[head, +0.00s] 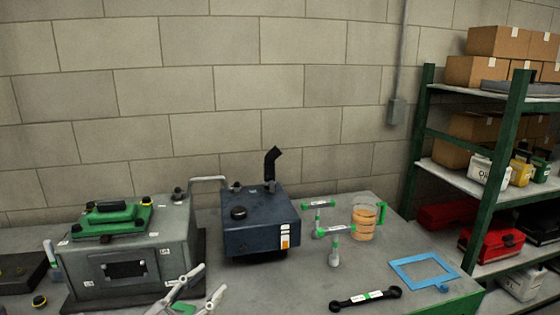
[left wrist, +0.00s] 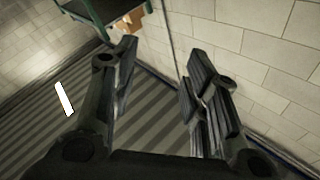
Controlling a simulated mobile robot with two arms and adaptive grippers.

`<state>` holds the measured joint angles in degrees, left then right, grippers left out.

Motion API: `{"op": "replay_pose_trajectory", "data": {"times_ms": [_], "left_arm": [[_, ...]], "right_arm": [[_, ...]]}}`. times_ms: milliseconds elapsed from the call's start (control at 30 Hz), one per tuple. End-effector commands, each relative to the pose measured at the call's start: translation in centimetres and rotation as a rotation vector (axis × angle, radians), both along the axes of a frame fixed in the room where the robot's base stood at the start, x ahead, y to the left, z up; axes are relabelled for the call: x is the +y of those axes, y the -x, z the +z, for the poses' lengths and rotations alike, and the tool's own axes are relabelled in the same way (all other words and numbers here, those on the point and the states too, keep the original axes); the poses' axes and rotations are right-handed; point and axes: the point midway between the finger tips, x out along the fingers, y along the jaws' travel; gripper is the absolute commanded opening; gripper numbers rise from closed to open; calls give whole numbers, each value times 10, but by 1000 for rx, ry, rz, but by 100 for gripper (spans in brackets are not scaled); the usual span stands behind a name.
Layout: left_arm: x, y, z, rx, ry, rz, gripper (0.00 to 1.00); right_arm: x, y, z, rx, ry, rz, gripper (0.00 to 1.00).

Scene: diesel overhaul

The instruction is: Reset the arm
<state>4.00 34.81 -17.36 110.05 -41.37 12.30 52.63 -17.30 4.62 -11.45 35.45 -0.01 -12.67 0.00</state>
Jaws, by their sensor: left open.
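Most of my left arm is out of the head view.
The bench (head: 330,270) holds a grey engine block (head: 140,260) with a green cover, a dark blue tank (head: 262,228), a blue frame (head: 424,270), a black wrench (head: 365,299) and a jar (head: 364,221). A green shelf (head: 412,150) stands right.

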Motion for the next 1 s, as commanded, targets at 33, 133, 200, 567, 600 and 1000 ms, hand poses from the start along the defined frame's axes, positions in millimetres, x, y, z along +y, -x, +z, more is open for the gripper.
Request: {"op": "replay_pose_trajectory", "data": {"times_ms": [33, 133, 200, 567, 600, 1000], "left_arm": [[6, 1, -5, 30, 40, 77, 42], [25, 1, -18, 106, 92, 244, 42], [39, 6, -34, 183, 114, 355, 42], [83, 97, -157, 783, 57, 745, 42], [83, 114, -170, 862, 37, 762, 42], [60, 261, -233, 1433, -167, 709, 42]], "right_arm": [[0, 0, 0, -1, 0, 0, 41], [0, -1, 0, -2, 0, 0, 41], [1, -1, 0, -2, 0, 0, 41], [1, -3, 0, -6, -2, 0, 41], [1, -3, 0, -6, -2, 0, 41], [2, -3, 0, -6, -2, 0, 41]]}}
